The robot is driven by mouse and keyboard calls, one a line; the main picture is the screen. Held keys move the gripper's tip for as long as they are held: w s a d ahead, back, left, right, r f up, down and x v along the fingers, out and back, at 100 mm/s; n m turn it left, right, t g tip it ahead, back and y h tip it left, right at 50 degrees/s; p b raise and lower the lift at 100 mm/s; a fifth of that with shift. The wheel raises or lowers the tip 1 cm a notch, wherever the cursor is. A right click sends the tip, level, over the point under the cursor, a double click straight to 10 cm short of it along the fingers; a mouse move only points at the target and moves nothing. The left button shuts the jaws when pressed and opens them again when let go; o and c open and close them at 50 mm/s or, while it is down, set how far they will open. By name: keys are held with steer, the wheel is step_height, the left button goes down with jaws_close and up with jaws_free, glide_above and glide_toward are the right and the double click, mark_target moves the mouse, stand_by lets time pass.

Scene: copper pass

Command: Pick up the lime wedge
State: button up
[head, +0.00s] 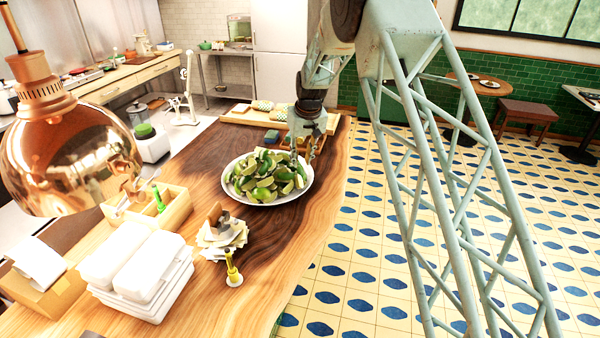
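Lime wedges (264,180) are heaped in a round white bowl (300,194) on the wooden counter; several show dark green rind and some show pale cut faces. No single wedge stands apart from the heap. My gripper (304,154) points down over the back right side of the bowl, close to the heap. Its fingers are small and partly lost against the wedges and the counter, so I cannot tell whether they are open or shut, or touch a wedge.
A copper heat lamp (68,150) hangs at the left. White stacked trays (140,272), a stack of papers (222,236), a yellow bottle (232,268) and a wooden caddy (172,208) stand on the counter. A wooden tray (245,119) lies behind the bowl. Bare wood lies front right of the bowl.

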mark_target(300, 169)
steer(key=shift+f, duration=0.2)
stand_by(0.3)
steer(key=shift+p+x, duration=0.55)
steer(key=shift+x, duration=1.95)
steer(key=shift+c, duration=0.6)
steer(key=c, duration=0.3)
steer(key=shift+r, duration=0.2)
steer(key=shift+c, duration=0.2)
steer(key=shift+r+b, duration=0.4)
steer(key=shift+r, duration=1.2)
steer(key=s+d+r+b, duration=0.1)
steer(key=s+d+b, duration=0.1)
steer(key=s, duration=1.4)
steer(key=shift+d+r+b, duration=0.25)
steer(key=shift+d+b, duration=0.1)
steer(key=shift+d, duration=0.05)
